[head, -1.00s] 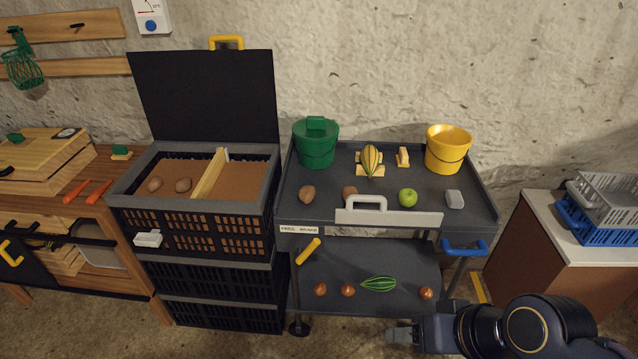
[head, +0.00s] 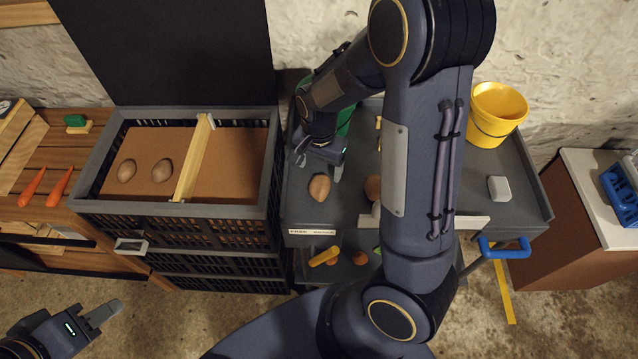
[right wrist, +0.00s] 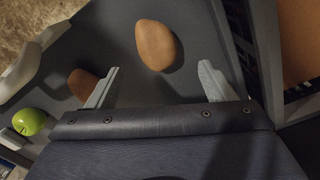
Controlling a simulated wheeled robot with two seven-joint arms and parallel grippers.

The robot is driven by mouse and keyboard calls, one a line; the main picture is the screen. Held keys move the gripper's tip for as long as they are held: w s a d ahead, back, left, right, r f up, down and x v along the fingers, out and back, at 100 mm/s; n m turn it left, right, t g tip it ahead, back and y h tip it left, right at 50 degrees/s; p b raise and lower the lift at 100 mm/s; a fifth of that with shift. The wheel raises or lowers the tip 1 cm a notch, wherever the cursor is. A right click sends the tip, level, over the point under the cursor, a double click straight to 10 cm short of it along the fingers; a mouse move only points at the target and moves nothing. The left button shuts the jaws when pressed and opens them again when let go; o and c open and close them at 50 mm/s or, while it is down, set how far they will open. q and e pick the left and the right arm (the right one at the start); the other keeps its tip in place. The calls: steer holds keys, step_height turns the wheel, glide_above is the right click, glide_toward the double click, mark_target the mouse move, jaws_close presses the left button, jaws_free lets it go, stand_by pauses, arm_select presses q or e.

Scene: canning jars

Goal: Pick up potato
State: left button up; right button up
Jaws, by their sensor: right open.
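A brown potato (head: 319,187) lies on the cart's top tray, near its left front corner. It also shows in the right wrist view (right wrist: 155,45), just beyond and between my right fingertips, apart from them. My right gripper (head: 320,162) is open and empty behind this potato; its open fingers frame the right wrist view (right wrist: 160,84). A second potato (head: 373,186) lies to the right, partly hidden by my right arm. Two more potatoes (head: 127,171) (head: 162,171) lie in the crate's left compartment. My left gripper (head: 103,314) is at the lower left, away from everything; its opening is unclear.
The black crate (head: 180,208) with a wooden divider (head: 196,160) stands left of the cart. A yellow bucket (head: 495,115) and grey block (head: 498,189) are on the cart's right. A green apple (right wrist: 28,121) shows in the right wrist view. My right arm hides the cart's middle.

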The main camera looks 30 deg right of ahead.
mark_target(319, 183)
steer(key=f, duration=0.6)
steer(key=shift+s+a+f+p, duration=0.15)
steer(key=shift+s+a+p, duration=0.05)
steer(key=shift+p, duration=0.1)
steer(key=shift+c, duration=0.4)
steer(key=c, duration=0.7)
